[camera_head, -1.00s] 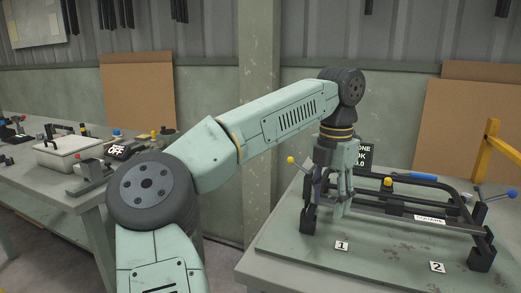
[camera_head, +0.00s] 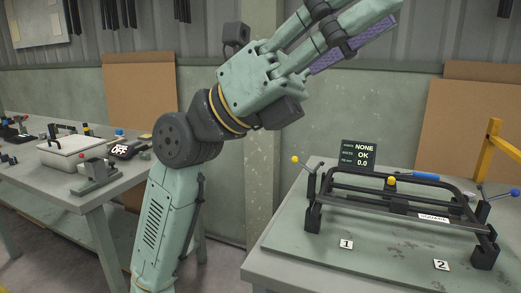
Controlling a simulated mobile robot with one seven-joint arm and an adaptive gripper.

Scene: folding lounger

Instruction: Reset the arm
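My gripper (camera_head: 350,30) is raised high in front of the wall, its fingers pointing up and to the right. The top edge of the view cuts off part of the fingers, and a purple ridged pad shows along one of them. Nothing is visible held in it, but the gap between the fingertips cannot be made out. My gripper is well above and clear of the black tubular lounger frame (camera_head: 400,207), which stands in dark holders on the right workbench (camera_head: 300,255).
A small display (camera_head: 358,156) reading NONE, OK, 0.0 stands behind the frame. Levers with a yellow knob (camera_head: 294,159) and a blue knob (camera_head: 515,194) flank it. A yellow post (camera_head: 490,150) is at right. The left bench holds a white box (camera_head: 66,150) and an OFF unit (camera_head: 124,150).

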